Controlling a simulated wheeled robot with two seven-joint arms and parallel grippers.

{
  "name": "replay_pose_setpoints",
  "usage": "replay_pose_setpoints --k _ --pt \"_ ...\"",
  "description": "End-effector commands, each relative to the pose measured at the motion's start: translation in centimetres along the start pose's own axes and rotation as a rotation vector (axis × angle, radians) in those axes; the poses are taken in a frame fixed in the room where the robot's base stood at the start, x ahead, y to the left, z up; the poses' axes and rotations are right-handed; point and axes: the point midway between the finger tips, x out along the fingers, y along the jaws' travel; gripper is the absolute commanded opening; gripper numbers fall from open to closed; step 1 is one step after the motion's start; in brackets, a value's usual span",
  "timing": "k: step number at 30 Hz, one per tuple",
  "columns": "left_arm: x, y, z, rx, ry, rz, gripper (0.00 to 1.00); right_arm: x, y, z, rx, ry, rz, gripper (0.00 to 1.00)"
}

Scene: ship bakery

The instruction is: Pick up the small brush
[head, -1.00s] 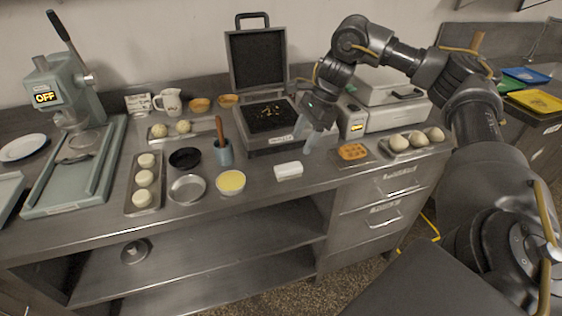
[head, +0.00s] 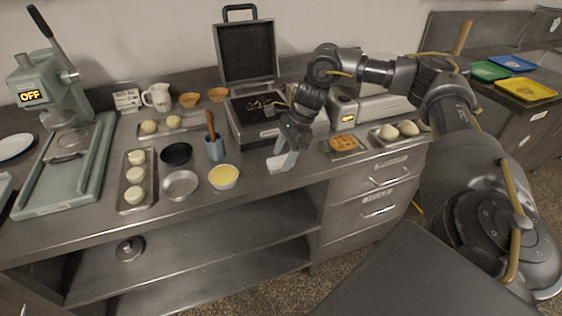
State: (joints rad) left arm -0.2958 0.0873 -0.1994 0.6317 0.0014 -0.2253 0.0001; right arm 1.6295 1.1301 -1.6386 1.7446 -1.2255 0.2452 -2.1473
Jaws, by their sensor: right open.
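The small brush (head: 210,124) stands in a blue-grey cup (head: 216,149) on the steel counter. Its brown handle points up and leans slightly left; its lower end is hidden inside the cup. My right gripper (head: 283,158) is open, to the right of the cup and apart from the brush. Its fingers hang down over a small white block (head: 277,165) and partly cover it; I cannot tell whether they touch it. My left gripper is not in view.
A bowl of yellow liquid (head: 223,176), an empty metal bowl (head: 181,185) and a black bowl (head: 176,154) stand near the cup. An open black-lidded press (head: 246,55) stands behind. A tray of dough balls (head: 122,192) lies left. A waffle (head: 344,143) lies right.

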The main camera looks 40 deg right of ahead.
Motion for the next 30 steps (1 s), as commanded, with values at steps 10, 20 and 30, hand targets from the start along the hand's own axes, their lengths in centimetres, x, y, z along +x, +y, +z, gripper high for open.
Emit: replay_pose_setpoints --k 10,20,30 --pt "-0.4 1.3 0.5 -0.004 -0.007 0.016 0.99 2.4 0.0 0.0 0.001 0.0 0.0 0.58" --pt "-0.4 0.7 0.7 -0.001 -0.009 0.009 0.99 2.3 0.0 0.0 0.0 0.0 0.0 0.29" --pt "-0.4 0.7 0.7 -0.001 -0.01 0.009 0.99 2.3 0.0 0.1 0.0 0.0 0.0 0.1"
